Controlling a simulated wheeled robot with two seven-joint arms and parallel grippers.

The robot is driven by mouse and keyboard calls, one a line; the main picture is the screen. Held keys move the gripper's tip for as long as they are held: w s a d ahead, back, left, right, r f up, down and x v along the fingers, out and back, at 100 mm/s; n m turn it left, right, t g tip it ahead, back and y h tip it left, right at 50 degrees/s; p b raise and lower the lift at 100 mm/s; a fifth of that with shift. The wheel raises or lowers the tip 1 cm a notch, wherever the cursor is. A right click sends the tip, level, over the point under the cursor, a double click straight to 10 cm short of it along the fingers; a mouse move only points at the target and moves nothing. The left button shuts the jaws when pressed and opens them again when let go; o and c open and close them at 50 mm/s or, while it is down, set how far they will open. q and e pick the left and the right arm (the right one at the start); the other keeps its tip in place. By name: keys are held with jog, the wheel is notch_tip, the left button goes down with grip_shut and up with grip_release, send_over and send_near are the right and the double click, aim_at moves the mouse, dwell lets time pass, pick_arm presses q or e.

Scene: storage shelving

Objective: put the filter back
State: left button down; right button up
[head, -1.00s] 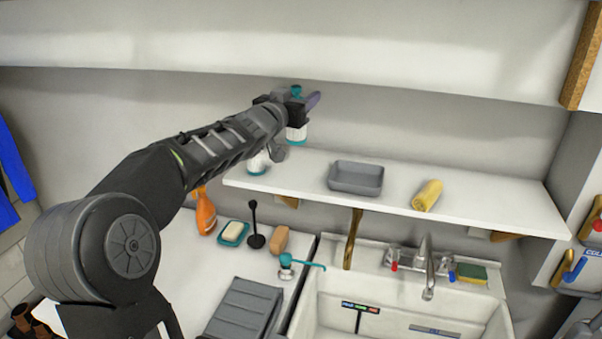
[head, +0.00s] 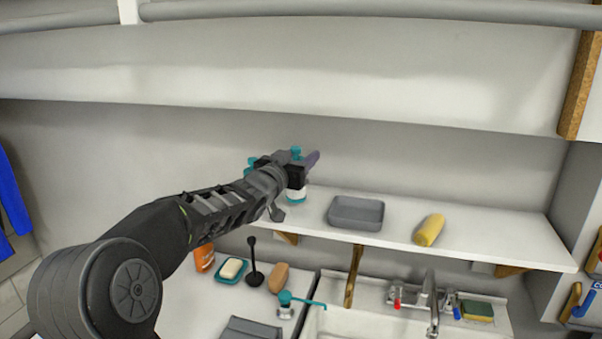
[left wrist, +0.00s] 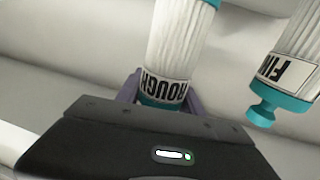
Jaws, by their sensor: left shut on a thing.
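My left gripper (head: 302,170) is shut on a white pleated filter (head: 296,194) with teal ends, at the left part of the wall shelf (head: 480,240). In the left wrist view this filter (left wrist: 172,45) has a label reading "ROUGH" and sits between purple fingers. A second white and teal filter (left wrist: 300,40), its label starting "FIN", stands beside it, apart from it. In the head view only teal bits of the second filter (head: 251,163) show behind my gripper. I cannot tell whether the held filter touches the shelf. My right gripper is not in view.
A grey tray (head: 356,213) and a yellow roll (head: 430,230) lie on the shelf to the right of my gripper. Below are a soap dish (head: 231,270), a black plunger-like tool (head: 254,270), a brown block (head: 278,278) and a sink tap (head: 432,300). A ledge (head: 350,65) overhangs above.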

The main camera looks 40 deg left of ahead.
pick_arm(q)
notch_tip(320, 180, down, 4)
jog(key=shift+r, duration=0.1)
jog(key=c, duration=0.7)
grip_release()
jog(key=shift+c, duration=0.2)
jog(key=shift+s, duration=0.25)
jog(key=s+d+b, duration=0.2)
jog(key=s, duration=0.9)
jog(key=shift+s, duration=0.15)
